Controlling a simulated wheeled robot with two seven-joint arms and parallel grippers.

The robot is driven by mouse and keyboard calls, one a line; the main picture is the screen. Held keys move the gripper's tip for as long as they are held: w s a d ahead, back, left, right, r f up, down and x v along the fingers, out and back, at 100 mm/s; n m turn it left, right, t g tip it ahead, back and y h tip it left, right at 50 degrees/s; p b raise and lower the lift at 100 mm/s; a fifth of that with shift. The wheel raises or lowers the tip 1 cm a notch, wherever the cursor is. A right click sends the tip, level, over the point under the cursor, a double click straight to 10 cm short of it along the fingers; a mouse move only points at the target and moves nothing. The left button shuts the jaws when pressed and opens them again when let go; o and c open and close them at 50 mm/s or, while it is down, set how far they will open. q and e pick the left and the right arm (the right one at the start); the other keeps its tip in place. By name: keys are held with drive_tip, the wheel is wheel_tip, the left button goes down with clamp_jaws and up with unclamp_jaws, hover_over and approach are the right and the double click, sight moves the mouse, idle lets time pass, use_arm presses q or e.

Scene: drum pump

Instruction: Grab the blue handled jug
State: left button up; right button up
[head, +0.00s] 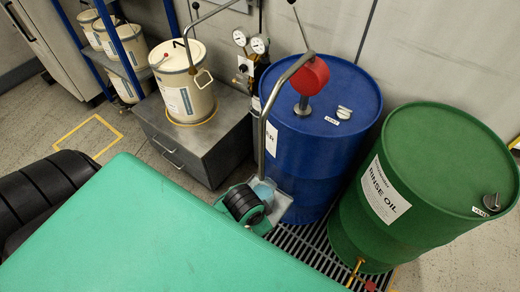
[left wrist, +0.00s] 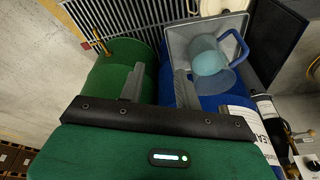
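The jug (left wrist: 208,58) is clear, with pale blue inside and a blue handle (left wrist: 240,46). It sits in a grey tray (left wrist: 176,47) beside the blue drum in the left wrist view. In the head view only part of the jug (head: 265,190) shows; its handle is hidden behind a black and green link of mine. My left gripper (left wrist: 158,84) has its two grey fingers apart with nothing between them. The jug is up and to the right of the fingers, untouched. My left gripper's fingers do not show in the head view. My right gripper is in neither view.
The blue drum (head: 345,100) carries a pump with a bent metal pipe (head: 263,130) coming down over the tray. A green drum (head: 445,160) stands to the right, with a yellow tap (head: 354,270). A grey cabinet (head: 215,145) with a cream pail (head: 185,90) stands left.

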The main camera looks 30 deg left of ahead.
use_arm(q)
drive_tip(key=w+d+r+m+g+y, duration=0.1)
drive_tip(key=w+d+m+g, duration=0.1)
drive_tip(key=w+d+m, duration=0.35)
drive_tip(key=w+a+f+m+g+y, duration=0.1)
drive_tip(key=w+a+f+m+y, duration=0.1)
drive_tip(key=w+a+m+y, duration=0.35)
drive_tip(key=shift+h, duration=0.45)
drive_tip(key=shift+s+a+r+p+x, duration=0.15)
drive_tip(key=shift+a+p+x, duration=0.25)
drive_tip(key=shift+x, duration=2.05)
drive_tip(key=shift+s+a+r+p+x, duration=0.15)
drive_tip(key=shift+a+p+x, duration=0.2)
drive_tip(key=shift+x, duration=2.15)
drive_tip(key=shift+s+a+r+p+x, duration=0.15)
drive_tip(key=shift+a+p+x, duration=0.2)
drive_tip(key=shift+x, duration=2.1)
clamp_jaws()
